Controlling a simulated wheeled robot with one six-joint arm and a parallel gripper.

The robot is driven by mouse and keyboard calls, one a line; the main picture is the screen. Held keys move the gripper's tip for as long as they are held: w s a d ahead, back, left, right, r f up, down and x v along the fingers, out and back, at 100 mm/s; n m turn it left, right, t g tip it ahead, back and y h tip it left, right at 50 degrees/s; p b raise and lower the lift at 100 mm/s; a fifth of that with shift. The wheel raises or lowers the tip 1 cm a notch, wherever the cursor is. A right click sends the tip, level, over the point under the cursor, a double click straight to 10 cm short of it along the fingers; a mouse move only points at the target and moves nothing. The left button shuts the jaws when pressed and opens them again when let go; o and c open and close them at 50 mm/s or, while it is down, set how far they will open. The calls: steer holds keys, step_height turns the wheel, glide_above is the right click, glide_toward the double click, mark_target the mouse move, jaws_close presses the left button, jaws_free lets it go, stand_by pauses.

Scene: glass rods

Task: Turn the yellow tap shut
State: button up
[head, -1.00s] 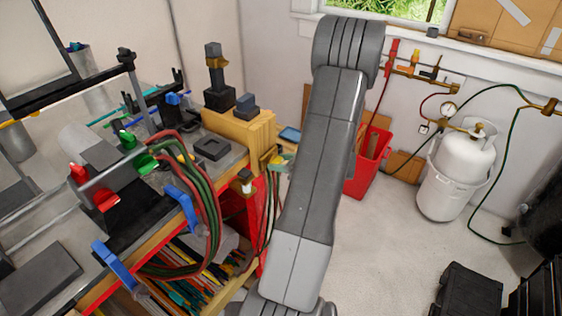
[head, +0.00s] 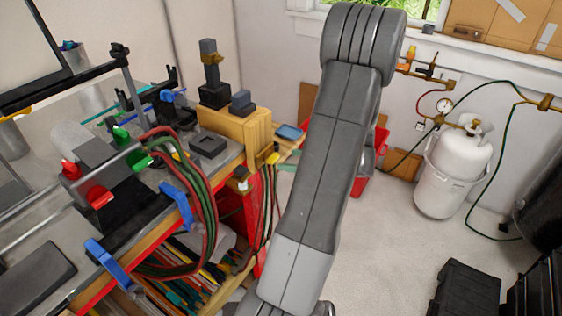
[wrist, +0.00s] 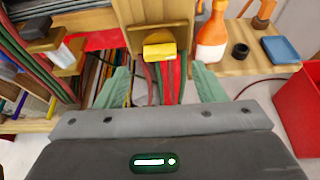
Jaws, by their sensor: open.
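The yellow tap (head: 272,158) is at the end of the wooden bench in the head view, below the yellowish wooden block, with hoses hanging beneath it. In the wrist view the yellow tap handle (wrist: 159,50) shows as a short block, with a brass bar just beyond it. My gripper (wrist: 162,82) is open, with one green finger on each side of the red and green hoses. The handle lies ahead of the fingertips, roughly centred between them, and no contact is visible. In the head view my arm hides most of the gripper.
A second, white-topped fitting (head: 241,183) is left of the tap. An orange-and-white bottle (wrist: 212,38), a black ring (wrist: 241,50) and a blue tray (wrist: 281,49) stand right of it. A red bin (wrist: 299,108) is at the right.

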mark_target(276, 159)
steer(key=b+v, duration=0.1)
steer(key=v, duration=0.6)
steer(key=shift+s+d, duration=0.25)
steer(key=p+x, duration=0.2)
steer(key=x, duration=1.2)
steer(key=shift+r, duration=0.2)
steer(key=shift+d+r, duration=0.1)
steer(key=shift+d, duration=0.05)
